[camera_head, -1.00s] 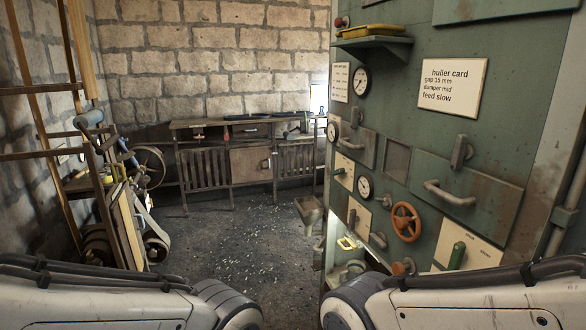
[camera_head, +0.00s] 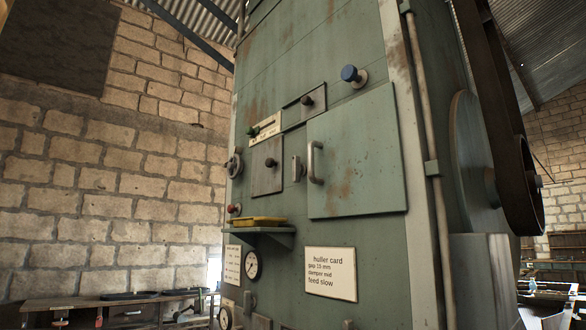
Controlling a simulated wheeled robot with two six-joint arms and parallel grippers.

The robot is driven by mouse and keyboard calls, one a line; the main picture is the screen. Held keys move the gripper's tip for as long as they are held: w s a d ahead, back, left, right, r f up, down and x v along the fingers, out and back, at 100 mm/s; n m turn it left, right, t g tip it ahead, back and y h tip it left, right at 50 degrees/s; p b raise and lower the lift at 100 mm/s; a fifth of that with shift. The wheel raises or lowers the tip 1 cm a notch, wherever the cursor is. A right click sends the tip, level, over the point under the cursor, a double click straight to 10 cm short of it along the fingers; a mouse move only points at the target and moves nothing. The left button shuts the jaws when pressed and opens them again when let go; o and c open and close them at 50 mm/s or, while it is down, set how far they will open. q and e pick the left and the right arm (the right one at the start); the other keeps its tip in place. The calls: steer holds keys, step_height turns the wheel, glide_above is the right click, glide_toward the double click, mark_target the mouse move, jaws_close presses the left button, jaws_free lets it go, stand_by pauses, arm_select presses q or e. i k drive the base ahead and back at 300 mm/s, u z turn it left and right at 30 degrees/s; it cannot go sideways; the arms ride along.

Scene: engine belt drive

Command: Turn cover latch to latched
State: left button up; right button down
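A large green cover panel (camera_head: 365,150) with rust stains sits on the upper front of the green machine, and it looks closed. It has a vertical grey bar handle (camera_head: 312,162) at its left edge. A small upright grey latch (camera_head: 297,168) sits just left of that handle, beside the cover's edge. I cannot tell from here whether it is latched. Neither of my grippers is in view.
Nearby on the machine are a square plate with a dark knob (camera_head: 269,163), a blue knob (camera_head: 350,74) and a shelf with a yellow tray (camera_head: 258,221). A dark belt (camera_head: 505,130) runs at the right. A workbench (camera_head: 100,304) stands at lower left.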

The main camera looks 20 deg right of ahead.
mark_target(298, 170)
steer(key=z, duration=0.05)
steer(key=k, duration=0.55)
steer(key=u, duration=0.6)
steer(key=i, duration=1.7)
steer(key=z, duration=0.65)
